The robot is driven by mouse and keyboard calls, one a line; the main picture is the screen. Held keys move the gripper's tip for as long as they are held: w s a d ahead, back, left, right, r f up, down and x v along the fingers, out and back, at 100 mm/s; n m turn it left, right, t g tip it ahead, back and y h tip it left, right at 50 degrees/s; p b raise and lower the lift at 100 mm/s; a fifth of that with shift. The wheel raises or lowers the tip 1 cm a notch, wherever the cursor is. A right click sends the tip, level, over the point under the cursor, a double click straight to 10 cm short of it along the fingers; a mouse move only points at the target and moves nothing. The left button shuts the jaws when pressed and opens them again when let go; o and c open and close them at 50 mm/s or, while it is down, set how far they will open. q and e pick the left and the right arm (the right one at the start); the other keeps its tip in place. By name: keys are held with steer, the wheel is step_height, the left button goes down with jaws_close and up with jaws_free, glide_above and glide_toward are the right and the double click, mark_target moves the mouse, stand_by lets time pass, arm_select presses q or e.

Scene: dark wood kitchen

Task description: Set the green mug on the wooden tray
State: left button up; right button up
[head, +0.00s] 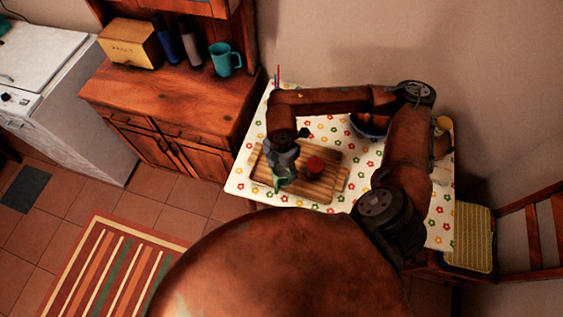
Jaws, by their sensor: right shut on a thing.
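The wooden tray (322,192) lies on a flower-patterned cloth on the table. My right gripper (284,170) comes down over the tray's left part and is shut on the green mug (284,184). The gripper hides much of the mug's upper part. The mug shows over the tray's left front area; I cannot tell whether it touches the tray. A small red-topped object (315,165) stands on the tray, to the right of the mug. My left gripper is not in view.
A blue bowl (369,129) sits behind the tray, partly hidden by my right arm. A chair with a yellow seat (469,238) is at the right.

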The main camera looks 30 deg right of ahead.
steer(key=w, duration=0.1)
steer(key=w+d+f, duration=0.1)
steer(key=w+f, duration=0.1)
steer(key=w, duration=0.1)
steer(key=shift+d, duration=0.35)
steer(key=shift+w+d+f, duration=0.25)
steer(key=shift+w+f, duration=0.4)
steer(key=shift+f, duration=0.8)
steer(key=shift+w+d+f, duration=0.3)
steer(key=shift+w+f, duration=0.35)
steer(key=shift+f, duration=0.75)
steer(key=shift+w+d+f, duration=0.25)
steer(key=shift+w+f, duration=0.4)
steer(key=shift+f, duration=0.8)
steer(key=shift+f, duration=0.15)
steer(key=o, duration=1.4)
